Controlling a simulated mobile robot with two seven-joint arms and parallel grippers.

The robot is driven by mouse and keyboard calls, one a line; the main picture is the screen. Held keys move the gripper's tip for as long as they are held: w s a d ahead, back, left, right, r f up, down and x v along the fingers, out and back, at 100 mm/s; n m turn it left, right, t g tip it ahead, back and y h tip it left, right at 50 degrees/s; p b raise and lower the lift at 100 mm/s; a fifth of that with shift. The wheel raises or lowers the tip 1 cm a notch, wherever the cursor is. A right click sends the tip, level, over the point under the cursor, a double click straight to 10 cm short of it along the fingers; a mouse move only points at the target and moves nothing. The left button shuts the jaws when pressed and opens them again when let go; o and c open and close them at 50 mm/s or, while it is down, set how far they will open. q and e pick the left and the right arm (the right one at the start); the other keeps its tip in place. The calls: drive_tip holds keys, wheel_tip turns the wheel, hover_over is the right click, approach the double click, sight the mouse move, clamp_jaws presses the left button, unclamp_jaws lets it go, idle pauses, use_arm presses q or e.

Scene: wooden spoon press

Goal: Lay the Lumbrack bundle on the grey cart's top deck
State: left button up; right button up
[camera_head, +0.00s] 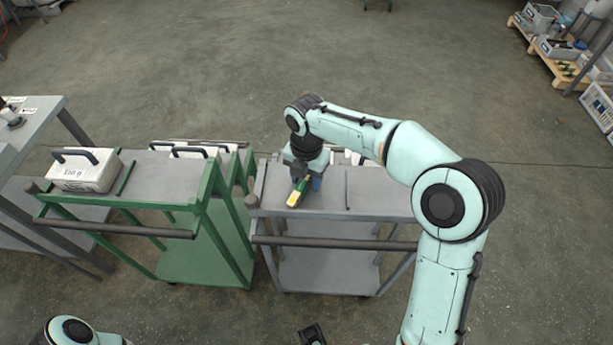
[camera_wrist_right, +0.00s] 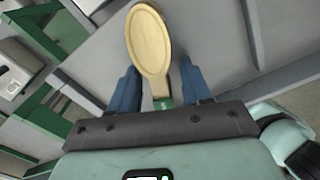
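The Lumbrack bundle (camera_head: 295,198), pale yellow with a green band, is at the grey cart's top deck (camera_head: 325,200), toward its left end. In the right wrist view a wooden spoon bowl (camera_wrist_right: 149,40) points away from my gripper, with the green band (camera_wrist_right: 163,103) near the fingers. My right gripper (camera_head: 307,182) points down over the deck. Its blue fingers (camera_wrist_right: 159,88) stand on both sides of the bundle, with a visible gap at each side. The bundle appears to lie on the deck; its far end is hidden under the gripper.
A green cart (camera_head: 170,190) stands close on the left, carrying a white case (camera_head: 84,172) with a black handle. A raised divider (camera_head: 347,188) crosses the grey deck right of the bundle. Pale cases stand behind. The deck right of the divider is partly under my arm.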

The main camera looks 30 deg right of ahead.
drive_tip(key=shift+r, duration=0.1)
wheel_tip(320, 180, up, 12)
drive_tip(key=p, duration=0.2)
drive_tip(key=shift+p, duration=0.3)
idle(0.5)
